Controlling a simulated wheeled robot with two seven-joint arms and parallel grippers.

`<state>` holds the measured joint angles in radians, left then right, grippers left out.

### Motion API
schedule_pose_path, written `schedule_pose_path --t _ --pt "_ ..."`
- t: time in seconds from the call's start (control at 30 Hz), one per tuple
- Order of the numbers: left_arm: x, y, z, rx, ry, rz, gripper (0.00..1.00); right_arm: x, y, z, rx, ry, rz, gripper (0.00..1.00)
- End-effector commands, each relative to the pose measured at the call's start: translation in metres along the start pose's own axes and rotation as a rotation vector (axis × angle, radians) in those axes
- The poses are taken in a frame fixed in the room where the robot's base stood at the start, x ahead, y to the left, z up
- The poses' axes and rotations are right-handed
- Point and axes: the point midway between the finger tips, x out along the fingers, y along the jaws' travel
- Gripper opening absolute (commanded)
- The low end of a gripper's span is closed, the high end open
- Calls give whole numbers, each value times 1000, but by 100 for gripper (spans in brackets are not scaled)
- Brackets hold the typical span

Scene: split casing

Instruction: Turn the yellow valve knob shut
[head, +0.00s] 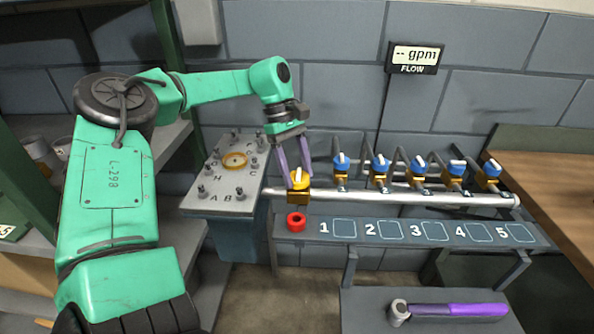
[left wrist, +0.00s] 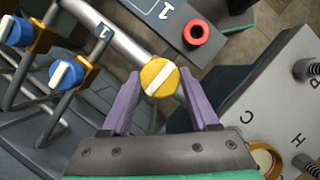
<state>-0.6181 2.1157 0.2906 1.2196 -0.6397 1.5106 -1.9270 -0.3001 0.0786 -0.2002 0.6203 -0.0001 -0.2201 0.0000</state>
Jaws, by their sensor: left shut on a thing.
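The yellow valve knob (head: 299,179) sits on a brass body at the left end of the silver pipe (head: 400,197). My left gripper (head: 299,168) reaches down over it with purple fingers. In the left wrist view the knob (left wrist: 159,77) is between the two fingers of the left gripper (left wrist: 159,84), which is shut on it. The knob's white bar lies diagonally in that view, roughly across the pipe (left wrist: 112,33). My right gripper is in neither view.
Several blue-knobbed valves (head: 341,161) stand to the right. A red ring (head: 296,222) sits on the numbered shelf (head: 270,229). A lettered plate (head: 225,202) with pegs is at left. The flow display (head: 414,58) reads "-- gpm". A purple-handled tool (head: 460,310) lies at front right.

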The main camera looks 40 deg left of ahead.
Motion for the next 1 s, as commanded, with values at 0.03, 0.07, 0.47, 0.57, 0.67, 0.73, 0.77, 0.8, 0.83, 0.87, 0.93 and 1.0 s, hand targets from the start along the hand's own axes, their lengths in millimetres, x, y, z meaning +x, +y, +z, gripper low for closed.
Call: schedule_pose_path --t 0.03,0.07,0.47,0.57,0.67,0.73,0.77,0.8,0.83,0.87,0.93,1.0 --pt "0 0 0 2 1 -1 5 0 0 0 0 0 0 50" --pt "0 0 0 2 1 -1 5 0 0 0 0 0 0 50" --pt "0 0 0 1 1 -1 91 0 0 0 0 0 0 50" --pt "0 0 0 0 0 0 91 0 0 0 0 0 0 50" --pt "-2 0 0 0 1 0 91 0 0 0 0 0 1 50" --pt "-7 0 0 -1 2 1 91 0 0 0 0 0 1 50" --pt "-11 1 -1 -2 3 2 91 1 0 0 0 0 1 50" --pt "-17 1 -1 -2 4 1 91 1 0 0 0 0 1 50" --pt "-24 1 -1 -1 5 2 91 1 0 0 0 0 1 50" --pt "-31 1 0 -1 4 3 91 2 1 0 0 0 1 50" --pt "-51 1 -1 -3 6 3 91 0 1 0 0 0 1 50" --pt "-74 1 0 -3 6 2 91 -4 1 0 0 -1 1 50"
